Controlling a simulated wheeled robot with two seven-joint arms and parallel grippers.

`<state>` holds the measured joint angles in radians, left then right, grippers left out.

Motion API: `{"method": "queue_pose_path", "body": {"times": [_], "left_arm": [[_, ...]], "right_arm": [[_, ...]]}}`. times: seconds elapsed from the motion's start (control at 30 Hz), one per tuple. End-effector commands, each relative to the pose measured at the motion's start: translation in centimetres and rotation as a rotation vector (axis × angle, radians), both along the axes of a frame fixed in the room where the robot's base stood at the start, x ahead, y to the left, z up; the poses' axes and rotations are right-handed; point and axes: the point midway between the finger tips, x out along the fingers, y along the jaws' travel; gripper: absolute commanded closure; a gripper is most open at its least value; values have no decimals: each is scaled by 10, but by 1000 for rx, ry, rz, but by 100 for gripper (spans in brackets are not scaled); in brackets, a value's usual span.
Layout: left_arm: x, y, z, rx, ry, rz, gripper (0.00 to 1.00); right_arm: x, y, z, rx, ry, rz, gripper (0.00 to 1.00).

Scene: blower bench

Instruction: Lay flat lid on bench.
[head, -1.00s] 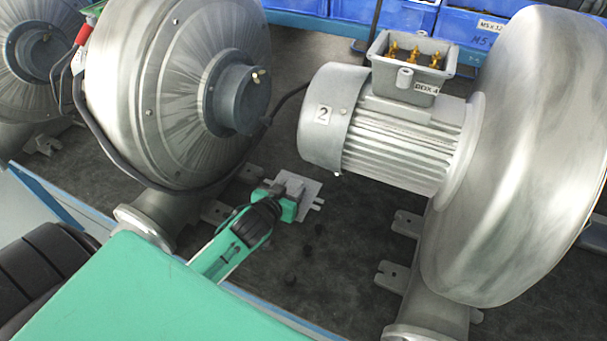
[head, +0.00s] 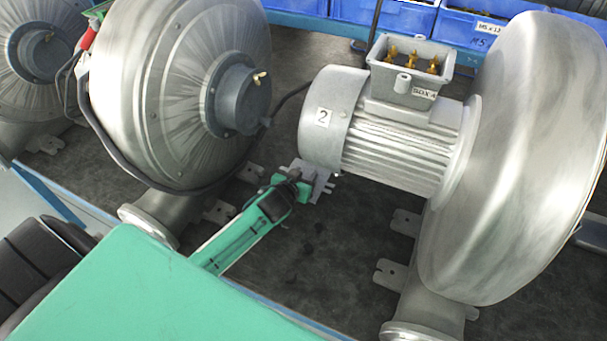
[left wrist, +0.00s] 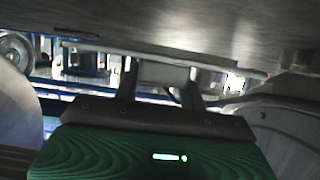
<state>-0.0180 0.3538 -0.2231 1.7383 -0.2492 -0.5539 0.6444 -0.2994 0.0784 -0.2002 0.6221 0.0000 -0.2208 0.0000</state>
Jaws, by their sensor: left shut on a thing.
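The flat lid (head: 318,186) is a small light-grey plate with short tabs, in the head view between the two blowers, just below the motor marked 2. My left gripper (head: 293,184) is shut on the lid's near side. In the left wrist view the lid (left wrist: 165,56) shows nearly edge-on as a thin pale strip, with the gripper fingers (left wrist: 160,88) reaching to it. The dark bench top (head: 335,260) lies close to the lid; I cannot tell whether they touch. My right gripper is not in view.
The motor (head: 385,140) with its open terminal box (head: 412,65) stands just beyond the lid. A large blower housing (head: 180,90) is to the left, another (head: 515,160) to the right. Blue bins (head: 390,15) line the back. Bare bench lies nearer than the lid.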

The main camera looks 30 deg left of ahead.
Motion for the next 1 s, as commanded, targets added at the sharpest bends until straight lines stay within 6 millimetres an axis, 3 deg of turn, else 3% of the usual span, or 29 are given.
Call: {"method": "queue_pose_path", "body": {"times": [0.6,0.63,0.73,1.0], "left_arm": [[0,0,-11,0,-1,0,89],[0,0,-12,0,0,0,57],[0,0,-12,0,0,0,37],[0,0,-11,0,0,0,37]], "right_arm": [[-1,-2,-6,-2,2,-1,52],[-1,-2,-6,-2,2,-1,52],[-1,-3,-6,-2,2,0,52],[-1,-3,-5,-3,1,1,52]]}}
